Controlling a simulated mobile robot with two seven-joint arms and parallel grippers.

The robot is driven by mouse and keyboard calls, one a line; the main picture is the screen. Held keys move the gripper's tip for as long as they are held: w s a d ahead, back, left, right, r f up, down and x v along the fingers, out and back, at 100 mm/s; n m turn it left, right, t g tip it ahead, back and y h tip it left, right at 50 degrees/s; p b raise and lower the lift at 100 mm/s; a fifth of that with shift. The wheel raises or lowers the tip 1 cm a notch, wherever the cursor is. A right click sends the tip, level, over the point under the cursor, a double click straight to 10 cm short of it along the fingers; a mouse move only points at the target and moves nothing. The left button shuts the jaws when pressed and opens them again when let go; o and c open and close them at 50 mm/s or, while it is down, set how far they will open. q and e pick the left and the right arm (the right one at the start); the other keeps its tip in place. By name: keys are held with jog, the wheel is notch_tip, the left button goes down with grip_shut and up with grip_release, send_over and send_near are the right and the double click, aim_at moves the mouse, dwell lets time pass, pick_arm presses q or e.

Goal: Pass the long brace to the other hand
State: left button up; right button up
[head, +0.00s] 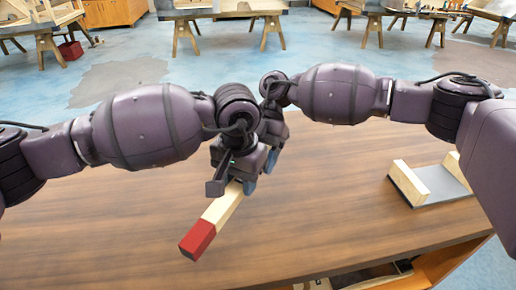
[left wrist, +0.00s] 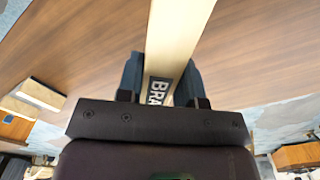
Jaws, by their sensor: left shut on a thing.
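The long brace (head: 222,209) is a pale wooden bar with a red end (head: 198,240), held over the table and slanting toward the lower left in the head view. My left gripper (head: 242,180) is shut on it. In the left wrist view the brace (left wrist: 180,28) runs between the blue-grey fingers of my left gripper (left wrist: 161,82), with dark lettering on it partly hidden. My right gripper (head: 269,160) is close beside and behind the left one. Its fingers are mostly hidden, so I cannot tell whether it touches the brace. The brace's far end is also hidden.
The brown wooden table (head: 330,200) is clear around the grippers. A grey tray-like holder (head: 440,185) with two pale wooden side blocks sits at the table's right. Several workbenches stand farther back on the blue floor (head: 330,60).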

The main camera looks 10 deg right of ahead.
jog(key=c, duration=0.9)
pick_arm(q)
jog(key=o, duration=0.6)
jog(key=shift+d, duration=0.1)
pick_arm(e)
jog(key=shift+c, duration=1.1)
pick_arm(q)
jog(key=o, duration=0.5)
jog(key=shift+r, duration=0.1)
